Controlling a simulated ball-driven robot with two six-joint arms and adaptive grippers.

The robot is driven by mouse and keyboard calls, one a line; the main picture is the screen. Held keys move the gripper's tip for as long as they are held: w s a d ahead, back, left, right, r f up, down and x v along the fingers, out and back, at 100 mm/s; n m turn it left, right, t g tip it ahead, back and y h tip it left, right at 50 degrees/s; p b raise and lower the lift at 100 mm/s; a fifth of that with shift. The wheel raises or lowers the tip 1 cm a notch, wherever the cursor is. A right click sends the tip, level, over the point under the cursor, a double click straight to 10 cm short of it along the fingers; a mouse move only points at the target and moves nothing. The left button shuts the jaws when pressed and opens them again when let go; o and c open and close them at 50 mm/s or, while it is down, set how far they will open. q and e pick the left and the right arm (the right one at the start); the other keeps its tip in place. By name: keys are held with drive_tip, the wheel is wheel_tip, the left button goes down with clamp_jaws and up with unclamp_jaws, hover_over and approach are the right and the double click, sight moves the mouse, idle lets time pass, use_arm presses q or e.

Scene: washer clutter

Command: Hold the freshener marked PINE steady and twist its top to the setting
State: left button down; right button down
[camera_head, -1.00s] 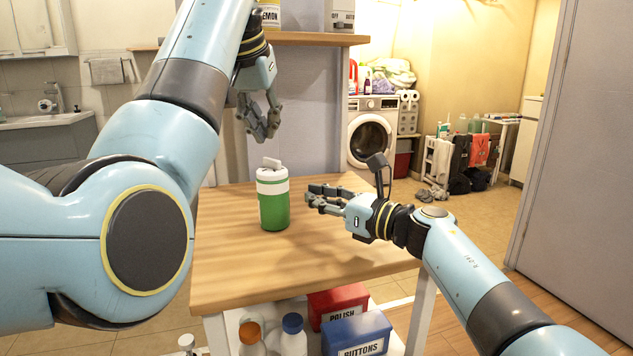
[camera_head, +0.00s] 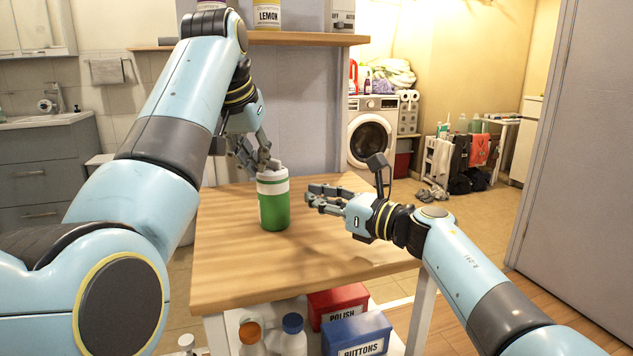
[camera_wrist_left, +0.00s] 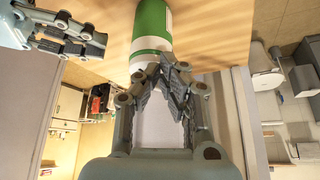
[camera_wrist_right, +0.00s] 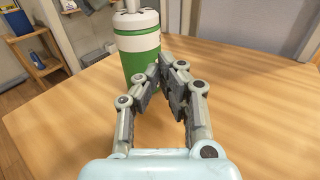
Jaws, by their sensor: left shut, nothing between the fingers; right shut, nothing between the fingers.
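A green and white canister (camera_head: 274,208) stands upright on the wooden table; no PINE marking is legible on it. It also shows in the left wrist view (camera_wrist_left: 152,22) and the right wrist view (camera_wrist_right: 139,60). My left gripper (camera_head: 268,164) is shut and empty, with its fingertips close at the canister's white top; I cannot tell whether they touch it. The fingers partly hide the top piece. My right gripper (camera_head: 309,195) is shut and empty, level with the canister and a little to its right, apart from it.
The wooden table (camera_head: 240,265) is clear around the canister. A shelf (camera_head: 300,40) behind holds a container marked LEMON (camera_head: 267,16) and a grey-white box (camera_head: 340,14). Under the table are a red POLISH box (camera_head: 338,302), a blue BUTTONS box (camera_head: 357,334) and bottles.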

use_arm(q)
drive_tip(key=shift+w+d, duration=0.3)
drive_tip(key=shift+w, duration=0.25)
idle(0.9)
drive_tip(key=shift+s+d, duration=0.2)
drive_tip(key=shift+d, duration=0.6)
idle(0.3)
idle(0.4)
drive_tip(key=shift+s, duration=0.35)
drive_tip(key=shift+r, duration=3)
use_arm(e)
drive_tip(key=c, duration=2.1)
unclamp_jaws()
drive_tip(key=o, duration=0.5)
drive_tip(key=shift+o, duration=0.2)
